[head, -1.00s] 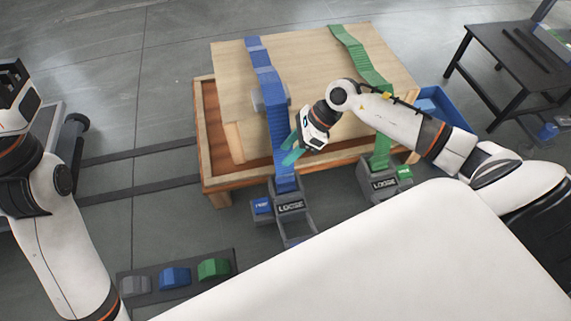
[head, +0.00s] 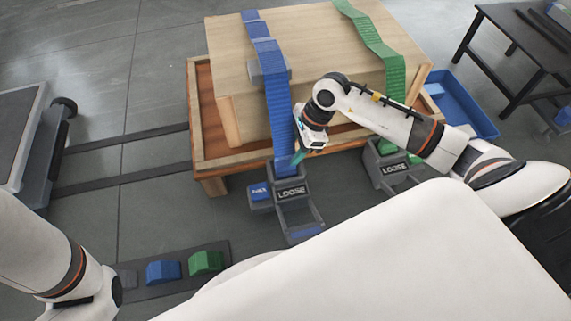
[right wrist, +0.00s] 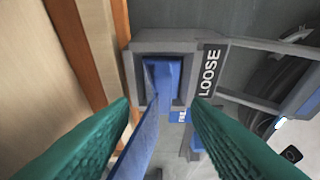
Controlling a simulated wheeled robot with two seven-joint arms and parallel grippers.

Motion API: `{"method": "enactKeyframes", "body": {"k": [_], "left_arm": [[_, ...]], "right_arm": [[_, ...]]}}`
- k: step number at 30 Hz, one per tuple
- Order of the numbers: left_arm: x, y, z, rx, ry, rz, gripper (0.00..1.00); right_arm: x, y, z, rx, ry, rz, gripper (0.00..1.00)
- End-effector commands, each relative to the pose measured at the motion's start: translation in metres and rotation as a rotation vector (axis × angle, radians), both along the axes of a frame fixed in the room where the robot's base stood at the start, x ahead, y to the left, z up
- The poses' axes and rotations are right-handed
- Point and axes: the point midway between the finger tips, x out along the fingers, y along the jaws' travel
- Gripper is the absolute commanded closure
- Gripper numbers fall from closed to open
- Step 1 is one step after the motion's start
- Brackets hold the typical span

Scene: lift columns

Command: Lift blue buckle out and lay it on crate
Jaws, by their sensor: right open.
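The blue buckle (right wrist: 163,78) sits inside a grey socket marked LOOSE (right wrist: 208,70), at the lower end of the blue strap (head: 279,110). The strap runs down from the crate (head: 330,50) to the socket, which also shows in the head view (head: 292,190). My right gripper (right wrist: 160,108) is open, its teal fingers on either side of the strap and pointing at the buckle. In the head view its fingertips (head: 297,157) are just above the socket; contact is not clear. My left gripper is out of view.
A green strap (head: 385,55) runs to a second LOOSE socket (head: 393,170) at right. An orange-brown pallet (head: 200,130) surrounds the crate's base. A blue bin (head: 465,105) and black table (head: 520,45) are at right. A tray with coloured blocks (head: 215,245) lies at lower left.

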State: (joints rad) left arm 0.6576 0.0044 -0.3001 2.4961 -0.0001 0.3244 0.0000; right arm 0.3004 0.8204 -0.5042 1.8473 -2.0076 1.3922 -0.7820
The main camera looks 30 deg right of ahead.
Motion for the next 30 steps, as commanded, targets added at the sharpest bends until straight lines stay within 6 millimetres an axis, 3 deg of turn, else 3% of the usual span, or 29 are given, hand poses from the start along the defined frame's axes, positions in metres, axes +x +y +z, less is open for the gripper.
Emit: {"method": "enactKeyframes", "body": {"k": [3, 9, 18, 26, 30], "left_arm": [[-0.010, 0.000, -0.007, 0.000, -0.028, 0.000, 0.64], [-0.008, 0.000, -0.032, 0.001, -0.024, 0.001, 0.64], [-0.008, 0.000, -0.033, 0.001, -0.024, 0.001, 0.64], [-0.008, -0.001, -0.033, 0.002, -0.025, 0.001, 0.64], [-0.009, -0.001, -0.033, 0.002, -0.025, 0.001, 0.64]], "right_arm": [[0.000, 0.005, -0.016, 0.003, 0.001, 0.001, 0.56], [0.001, 0.015, -0.042, 0.004, 0.001, 0.001, 0.56], [0.002, 0.017, -0.045, 0.002, -0.001, 0.000, 0.56], [0.002, 0.017, -0.045, 0.002, 0.000, -0.001, 0.97], [0.002, 0.017, -0.044, 0.003, -0.002, 0.000, 1.00]]}}
